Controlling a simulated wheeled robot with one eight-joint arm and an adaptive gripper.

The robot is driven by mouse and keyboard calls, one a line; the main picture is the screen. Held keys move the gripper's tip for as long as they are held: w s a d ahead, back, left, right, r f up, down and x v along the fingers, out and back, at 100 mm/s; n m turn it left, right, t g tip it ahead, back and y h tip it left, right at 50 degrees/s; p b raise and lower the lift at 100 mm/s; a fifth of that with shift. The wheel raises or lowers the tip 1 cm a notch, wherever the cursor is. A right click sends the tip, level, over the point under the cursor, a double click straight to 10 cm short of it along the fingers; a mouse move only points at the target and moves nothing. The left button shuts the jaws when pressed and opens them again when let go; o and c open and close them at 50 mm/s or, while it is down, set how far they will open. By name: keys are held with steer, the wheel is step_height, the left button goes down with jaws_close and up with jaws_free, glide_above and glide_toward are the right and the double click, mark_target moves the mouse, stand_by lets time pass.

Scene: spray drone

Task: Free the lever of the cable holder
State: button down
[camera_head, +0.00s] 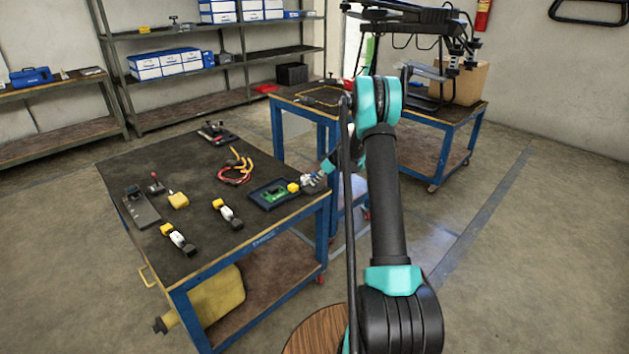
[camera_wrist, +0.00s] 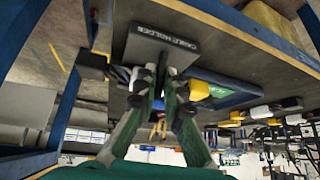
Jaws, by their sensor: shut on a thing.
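The cable holder (camera_wrist: 163,45) shows in the wrist view as a dark grey block with its name in pale letters, just beyond the fingertips. My gripper (camera_wrist: 152,76) has its fingers close together at the holder's near edge. It is shut on a small part there, which appears to be the lever; the fingers mostly hide it. In the head view my gripper (camera_head: 314,180) is at the right edge of the dark-topped table (camera_head: 150,190), and the holder cannot be made out clearly behind it.
Beside my gripper lie a blue tray with a green board (camera_head: 272,195) and a yellow connector (camera_head: 293,187). Red and yellow cables (camera_head: 237,170) and several connectors lie further left. A second table (camera_head: 440,120) behind carries a drone (camera_head: 415,22) and a cardboard box (camera_head: 470,82).

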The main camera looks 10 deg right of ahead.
steer(key=shift+s+d+t+y, duration=0.25)
steer(key=shift+t+y, duration=0.25)
steer(key=shift+t, duration=0.15)
steer(key=shift+s+d+t+y, duration=0.15)
steer(key=shift+s+t+y, duration=0.1)
steer(key=shift+t+y, duration=0.35)
steer(key=shift+f, duration=0.1)
steer(key=c, duration=1.6)
jaws_free()
steer(key=shift+s, duration=0.1)
steer(key=v, duration=1.2)
